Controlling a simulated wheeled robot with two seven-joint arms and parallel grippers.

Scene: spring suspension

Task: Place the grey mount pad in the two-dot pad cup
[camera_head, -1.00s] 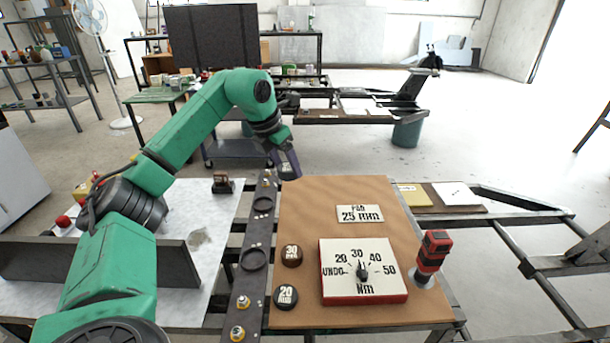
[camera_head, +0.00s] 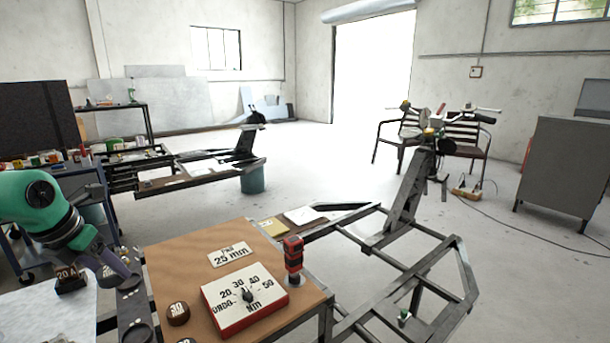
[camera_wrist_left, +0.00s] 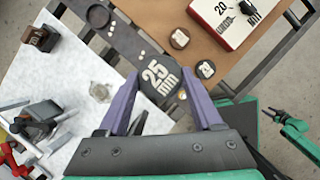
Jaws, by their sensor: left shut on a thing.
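The grey mount pad (camera_wrist_left: 158,78), a dark disc marked 25 mm, sits between the purple fingers of my left gripper (camera_wrist_left: 163,100) in the left wrist view. The gripper is shut on it. In the head view my left gripper (camera_head: 122,279) is over the dark rail (camera_head: 113,322) at the lower left, and the pad is hard to make out. One round cup (camera_wrist_left: 98,15) with small light dots beside it shows on the rail. The gripper and pad hide part of the rail, and I cannot tell which cup has two dots.
On the brown board (camera_head: 190,258) are two dark discs (camera_wrist_left: 179,38) (camera_wrist_left: 205,69), a dial box (camera_head: 245,303), a red-and-black tool (camera_head: 293,258) and a PAD 25 mm sign (camera_head: 231,254). A 20 A block (camera_head: 70,281) stands on the pale table left of the rail.

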